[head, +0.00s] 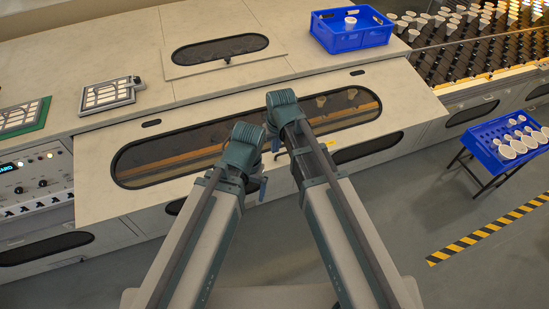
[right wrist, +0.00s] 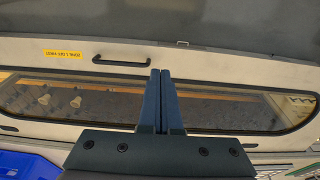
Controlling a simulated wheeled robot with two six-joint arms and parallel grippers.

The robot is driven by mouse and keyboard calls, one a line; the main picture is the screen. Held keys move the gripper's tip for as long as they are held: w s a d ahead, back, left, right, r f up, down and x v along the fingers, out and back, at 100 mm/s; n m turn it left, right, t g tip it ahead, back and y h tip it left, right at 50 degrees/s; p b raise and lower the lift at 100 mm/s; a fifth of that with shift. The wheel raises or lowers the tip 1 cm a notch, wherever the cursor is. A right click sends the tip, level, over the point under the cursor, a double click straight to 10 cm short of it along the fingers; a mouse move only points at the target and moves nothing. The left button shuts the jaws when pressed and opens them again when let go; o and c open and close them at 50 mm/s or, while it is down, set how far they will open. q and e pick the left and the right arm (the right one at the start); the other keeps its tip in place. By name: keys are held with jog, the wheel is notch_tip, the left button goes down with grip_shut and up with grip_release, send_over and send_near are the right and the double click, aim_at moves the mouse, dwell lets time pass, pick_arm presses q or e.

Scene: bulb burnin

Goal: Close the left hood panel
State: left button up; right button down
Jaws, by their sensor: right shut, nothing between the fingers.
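The left hood panel (head: 410,100) is a wide pale sloping panel with a long dark oval window (head: 340,112) on the machine's front. Its front edge stands out over the cabinet; how far open it is I cannot tell. In the right wrist view, its window (right wrist: 90,98), dark handle (right wrist: 122,61) and yellow label (right wrist: 62,54) show. My right gripper (right wrist: 160,72) is shut and empty, over the window beside the handle; contact is unclear. In the head view, my right gripper (head: 276,146) is partly hidden by its arm. My left gripper (head: 263,189) is mostly hidden at the front edge.
A blue crate (head: 348,40) holding a white bulb stands on the machine top at the right. Framed plates (head: 110,94) lie at the left. A blue tray (head: 490,140) of bulbs stands on a rack at the right. The floor beside the striped tape (head: 480,236) is clear.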

aim_at(273, 169)
jog(key=shift+w, duration=0.15)
jog(key=f+b, duration=0.4)
jog(key=w+f+b, duration=0.1)
jog(key=f+b, duration=0.4)
jog(key=w+f+b, duration=0.1)
jog(key=f+b, duration=0.3)
jog(key=b, duration=0.1)
jog(key=shift+w+a+f, duration=0.15)
jog(key=shift+a+f, duration=0.25)
